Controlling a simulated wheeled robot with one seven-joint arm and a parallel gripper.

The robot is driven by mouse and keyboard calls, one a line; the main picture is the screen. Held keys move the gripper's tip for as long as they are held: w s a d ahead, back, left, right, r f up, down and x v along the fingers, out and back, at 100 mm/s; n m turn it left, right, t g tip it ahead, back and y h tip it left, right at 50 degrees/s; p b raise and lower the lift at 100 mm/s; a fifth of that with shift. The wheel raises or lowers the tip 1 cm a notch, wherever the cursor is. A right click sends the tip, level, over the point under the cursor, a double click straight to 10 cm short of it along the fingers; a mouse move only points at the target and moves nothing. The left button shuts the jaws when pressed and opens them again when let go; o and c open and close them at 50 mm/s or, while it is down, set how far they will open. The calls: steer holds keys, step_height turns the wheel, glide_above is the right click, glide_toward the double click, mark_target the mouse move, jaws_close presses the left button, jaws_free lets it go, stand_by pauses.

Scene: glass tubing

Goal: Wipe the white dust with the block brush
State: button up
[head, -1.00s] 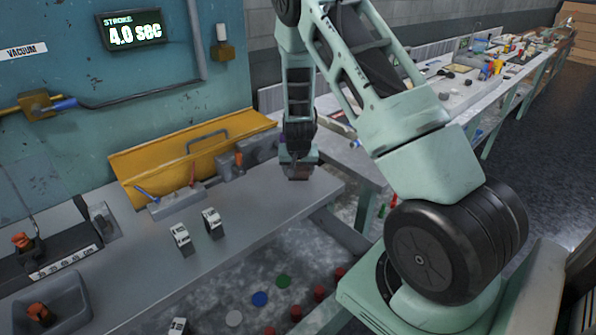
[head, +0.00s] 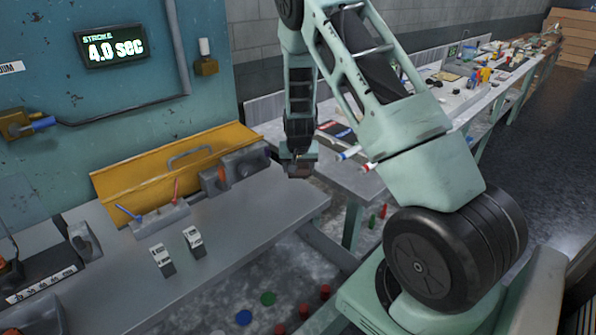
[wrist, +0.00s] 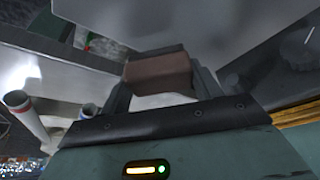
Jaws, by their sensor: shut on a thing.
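My gripper (head: 299,163) hangs at the right end of the grey bench (head: 250,222), near the gap before the second bench. In the wrist view its two fingers (wrist: 162,88) are shut on a brown block (wrist: 158,72), which looks like the block brush. In the head view the block (head: 298,172) is small and dark under the gripper. I cannot tell whether it touches any surface. I cannot make out white dust for certain in either view.
A yellow hood (head: 170,167) and a grey fixture (head: 235,170) stand at the bench's back. White tubes with coloured ends (head: 350,153) lie on the second bench (head: 350,185). The front bench top is mostly clear.

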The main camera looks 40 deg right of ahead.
steer(key=shift+r+p, duration=1.3)
steer(key=shift+r, duration=1.05)
